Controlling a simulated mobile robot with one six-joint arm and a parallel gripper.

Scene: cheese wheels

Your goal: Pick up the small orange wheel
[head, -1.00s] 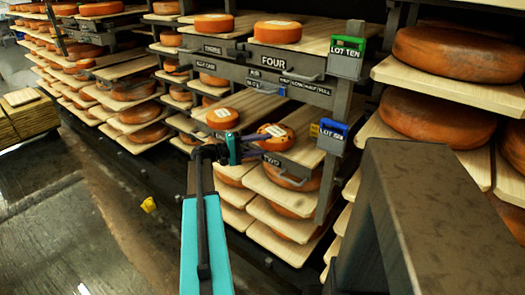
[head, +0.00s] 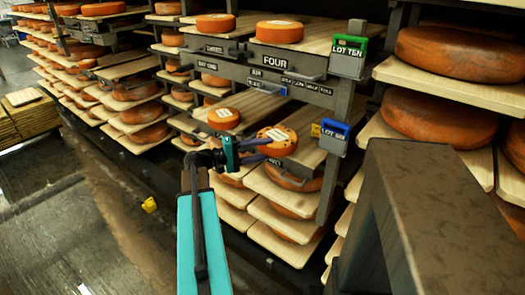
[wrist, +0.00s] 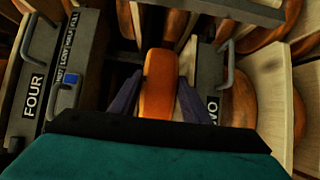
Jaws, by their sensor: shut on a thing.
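The small orange wheel (head: 277,141), with a pale label on its top, is in front of the middle shelf opening in the head view. My gripper (head: 262,149) comes from the left with its dark purple fingers on the wheel. In the wrist view the orange wheel (wrist: 160,85) shows edge-on, upright in the picture, between the two fingers (wrist: 158,98). The gripper is shut on it. Part of the wheel's near side is hidden by a finger, and I cannot tell clearly whether its underside clears the board.
Another labelled orange wheel (head: 223,118) lies on the board to the left. The drawer front marked FOUR (head: 275,62) is above, with wheels on top. Large wheels (head: 440,115) fill the right rack. A dark frame (head: 400,220) stands at front right. The floor (head: 60,220) at left is open.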

